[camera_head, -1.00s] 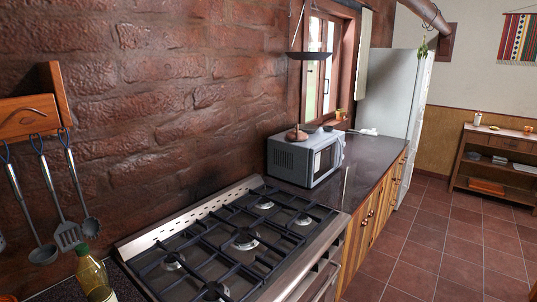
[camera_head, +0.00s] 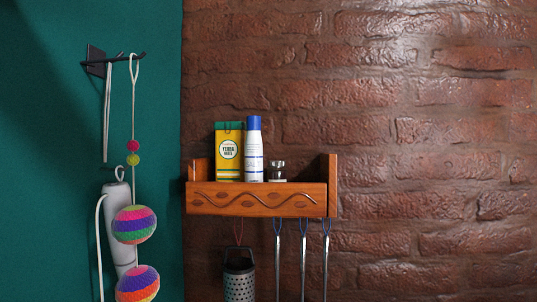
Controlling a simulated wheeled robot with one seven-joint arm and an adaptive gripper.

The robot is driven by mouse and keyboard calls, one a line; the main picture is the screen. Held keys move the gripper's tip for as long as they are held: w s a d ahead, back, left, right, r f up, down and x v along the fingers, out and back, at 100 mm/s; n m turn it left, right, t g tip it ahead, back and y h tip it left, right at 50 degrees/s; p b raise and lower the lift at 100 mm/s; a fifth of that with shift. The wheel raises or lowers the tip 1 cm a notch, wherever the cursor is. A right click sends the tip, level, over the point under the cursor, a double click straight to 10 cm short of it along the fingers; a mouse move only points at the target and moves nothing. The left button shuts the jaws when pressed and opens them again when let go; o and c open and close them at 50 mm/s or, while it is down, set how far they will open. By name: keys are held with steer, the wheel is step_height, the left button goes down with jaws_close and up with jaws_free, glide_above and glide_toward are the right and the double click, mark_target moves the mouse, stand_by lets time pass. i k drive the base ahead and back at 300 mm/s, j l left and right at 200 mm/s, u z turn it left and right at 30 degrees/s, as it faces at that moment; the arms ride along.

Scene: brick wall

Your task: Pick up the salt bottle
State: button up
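A white bottle with a blue cap (camera_head: 254,155) stands upright on the small wooden wall shelf (camera_head: 210,207); it looks like the salt bottle, though its label is too small to read. It stands between a yellow and green box (camera_head: 229,155) on its left and a small glass jar with a metal top (camera_head: 277,171) on its right. The shelf's front board hides the lowest part of the bottle. My gripper is not in view.
A grater (camera_head: 239,278) and several utensils (camera_head: 303,262) hang below the shelf. On the teal wall to the left, colourful balls (camera_head: 134,225) hang on a cord from a dark hook (camera_head: 97,62). The brick wall right of the shelf is bare.

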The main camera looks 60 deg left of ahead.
mark_target(253, 149)
steer(key=u, duration=2.2)
